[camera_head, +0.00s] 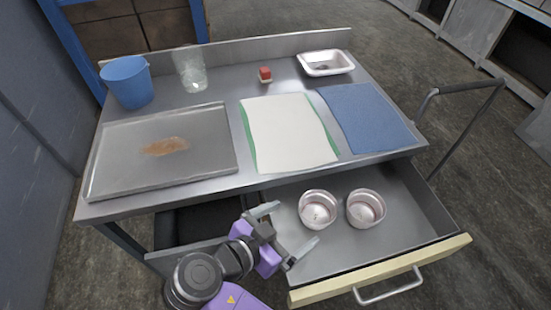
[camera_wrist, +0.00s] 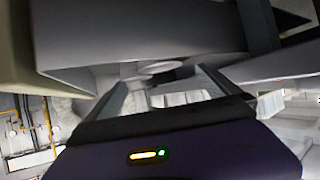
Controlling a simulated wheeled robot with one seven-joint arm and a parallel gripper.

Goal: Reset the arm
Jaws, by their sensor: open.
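My gripper (camera_head: 284,237) is open and empty at the front left of the open drawer (camera_head: 340,256), with its fingers pointing right. The fingers look to be at the drawer's left side; their exact height above it is hard to tell. Two pinkish metal pans (camera_head: 318,208) and (camera_head: 366,207) stand side by side in the drawer, to the right of my gripper and apart from it. In the wrist view my open gripper (camera_wrist: 165,80) has nothing between its fingers. A grey metal surface fills the upper part of that view.
The metal bench (camera_head: 225,95) carries a stained tray (camera_head: 115,165), a blue bucket (camera_head: 127,82), a clear container (camera_head: 190,70), a red block (camera_head: 265,74), a white dish (camera_head: 326,63), a white cloth (camera_head: 288,130) and a blue cloth (camera_head: 365,117). Open floor (camera_head: 490,200) lies at right.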

